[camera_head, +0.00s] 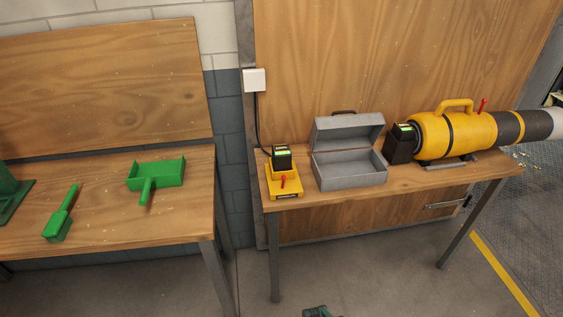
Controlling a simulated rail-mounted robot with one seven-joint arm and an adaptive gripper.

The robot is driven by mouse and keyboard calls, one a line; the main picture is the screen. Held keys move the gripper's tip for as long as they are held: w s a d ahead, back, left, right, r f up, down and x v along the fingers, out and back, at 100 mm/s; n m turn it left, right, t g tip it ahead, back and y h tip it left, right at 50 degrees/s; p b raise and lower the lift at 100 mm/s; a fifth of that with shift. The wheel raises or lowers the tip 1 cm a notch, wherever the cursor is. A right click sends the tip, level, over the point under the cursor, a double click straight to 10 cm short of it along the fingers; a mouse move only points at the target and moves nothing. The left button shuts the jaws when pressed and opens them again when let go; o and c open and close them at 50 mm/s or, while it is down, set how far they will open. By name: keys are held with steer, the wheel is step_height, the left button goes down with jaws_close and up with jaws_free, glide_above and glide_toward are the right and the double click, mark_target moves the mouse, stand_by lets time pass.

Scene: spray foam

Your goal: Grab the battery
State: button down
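A black battery (282,159) with a lit green patch on top sits on a yellow charger (285,187) with a red lever, at the left end of the right table. A second black battery-like block (400,146), also with a green patch, is at the left end of a large yellow cylindrical machine (456,134) on the same table.
An open grey metal case (350,173) stands between the charger and the machine. The left table (105,215) holds a green dustpan (157,175) and a green brush (62,214). A dark green piece (321,312) is cut off at the bottom edge; I cannot tell what it is.

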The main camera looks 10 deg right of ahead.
steer(key=shift+c, duration=0.4)
jaws_free()
